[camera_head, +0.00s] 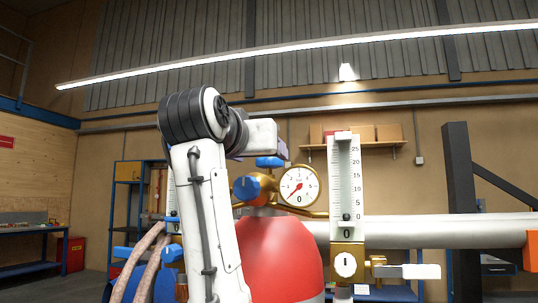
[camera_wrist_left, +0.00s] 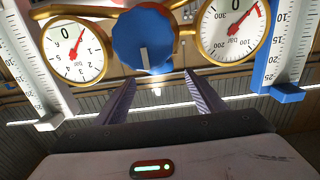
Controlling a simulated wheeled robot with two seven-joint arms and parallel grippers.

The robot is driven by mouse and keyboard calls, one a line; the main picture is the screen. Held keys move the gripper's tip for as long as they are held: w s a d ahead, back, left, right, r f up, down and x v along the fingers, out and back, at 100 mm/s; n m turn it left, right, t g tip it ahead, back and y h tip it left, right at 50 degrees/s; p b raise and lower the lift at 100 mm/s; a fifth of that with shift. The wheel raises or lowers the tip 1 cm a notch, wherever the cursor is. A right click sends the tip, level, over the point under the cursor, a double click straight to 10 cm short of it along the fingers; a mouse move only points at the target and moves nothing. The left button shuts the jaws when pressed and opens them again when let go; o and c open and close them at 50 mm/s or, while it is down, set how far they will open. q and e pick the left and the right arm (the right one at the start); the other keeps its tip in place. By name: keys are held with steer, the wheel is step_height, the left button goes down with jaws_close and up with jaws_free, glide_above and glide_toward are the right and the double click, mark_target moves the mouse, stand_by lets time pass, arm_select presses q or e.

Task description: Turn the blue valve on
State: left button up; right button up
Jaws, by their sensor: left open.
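The blue valve (camera_head: 246,188) is a round blue knob on a brass regulator, left of a white gauge in the head view. In the left wrist view the blue valve (camera_wrist_left: 143,38) appears at the top centre, with a pale pointer line on its face. My left gripper (camera_wrist_left: 160,80) is open and empty there, its two fingers apart and pointing toward the knob, with no visible contact. In the head view my white left arm rises in front of the regulator and its hand is above the knob; the fingers are not clearly visible. My right gripper is not in view.
A gauge (camera_head: 299,186) is beside the knob; a second gauge (camera_wrist_left: 235,28) shows in the wrist view. A flow tube (camera_head: 345,180) stands at right, above a brass block with a white handle (camera_head: 407,271). A red cylinder (camera_head: 280,258) is below. Hoses (camera_head: 140,262) hang at left.

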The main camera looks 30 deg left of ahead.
mark_target(271, 159)
arm_select(q)
steer(key=p+x, duration=0.1)
steer(key=x, duration=0.4)
steer(key=shift+w, duration=0.35)
steer(key=shift+w+a+f, duration=0.1)
steer(key=shift+w+a, duration=0.05)
steer(key=shift+w, duration=0.2)
steer(key=c, duration=1.1)
steer(key=shift+o, duration=0.2)
steer(key=shift+w+d+n+g+y, duration=0.15)
steer(key=shift+n+g+y, duration=0.15)
steer(key=shift+n+y, duration=0.4)
steer(key=shift+d+n+g+y, duration=0.1)
steer(key=shift+n+g+y, duration=0.25)
steer(key=shift+y, duration=0.65)
steer(key=shift+d+n+g+y, duration=0.1)
steer(key=shift+n+g+y, duration=0.75)
steer(key=shift+n+y, duration=0.55)
steer(key=o, duration=1.1)
steer(key=shift+c, duration=0.2)
